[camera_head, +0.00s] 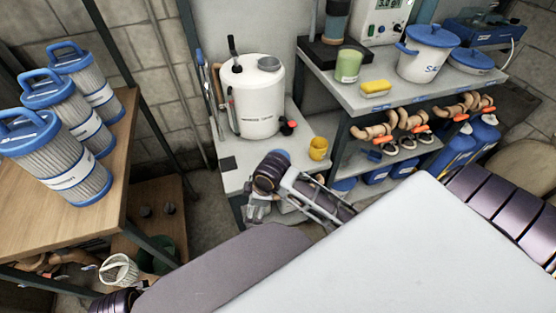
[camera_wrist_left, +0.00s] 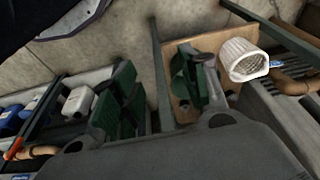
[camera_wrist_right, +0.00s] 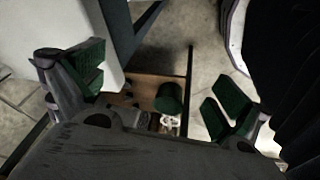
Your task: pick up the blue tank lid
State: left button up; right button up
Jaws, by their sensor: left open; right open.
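A blue lid (camera_head: 434,35) sits on the white bucket (camera_head: 425,63) at the back right of the grey bench. A second, flat blue lid (camera_head: 472,60) lies beside the bucket; which one is the tank lid I cannot tell. My right gripper (camera_head: 258,212) appears in front of the low white table, far left of both lids, and is partly hidden by its arm. In the right wrist view the right gripper (camera_wrist_right: 160,90) is open and empty. My left gripper (camera_wrist_left: 158,90) is open and empty in the left wrist view; it does not show in the head view.
A white sprayer tank (camera_head: 255,95) with a dark cap and a yellow cup (camera_head: 318,148) stand on the low table. A green jar (camera_head: 347,64) and yellow sponge (camera_head: 376,87) are near the bench's front edge. Blue-capped filters (camera_head: 75,165) stand on the wooden table at left.

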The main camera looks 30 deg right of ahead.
aim_at(279, 154)
jog(key=w+d+r+n, duration=0.1)
jog(key=w+d+n, duration=0.1)
jog(key=w+n, duration=0.1)
jog(key=w+d+r+n+g+h, duration=0.1)
jog(key=w+d+r+n, duration=0.1)
jog(key=w+d+n, duration=0.1)
jog(key=w+d+r+n+g, duration=0.1)
jog(key=w+d+r+n, duration=0.1)
jog(key=n, duration=0.3)
jog(key=shift+w+d+r+b, duration=0.2)
jog(key=shift+w+d+b, duration=0.15)
jog(key=shift+w, duration=0.2)
pick_arm(q)
jog(key=s+d+f+g, duration=0.1)
jog(key=s+d+f, duration=0.1)
jog(key=f, duration=1.2)
jog(key=shift+s+f, duration=0.25)
jog(key=shift+s, duration=0.35)
pick_arm(e)
jog(key=w+d+r+n+g+h, duration=0.1)
jog(key=w+d+r+n, duration=0.2)
jog(key=d+r, duration=0.4)
jog(key=w+d, duration=0.1)
jog(key=d, duration=0.2)
jog(key=shift+d+n, duration=0.3)
jog(key=shift+n, duration=0.1)
pick_arm(q)
jog(key=shift+d+r, duration=0.1)
pick_arm(e)
jog(key=shift+f, duration=0.15)
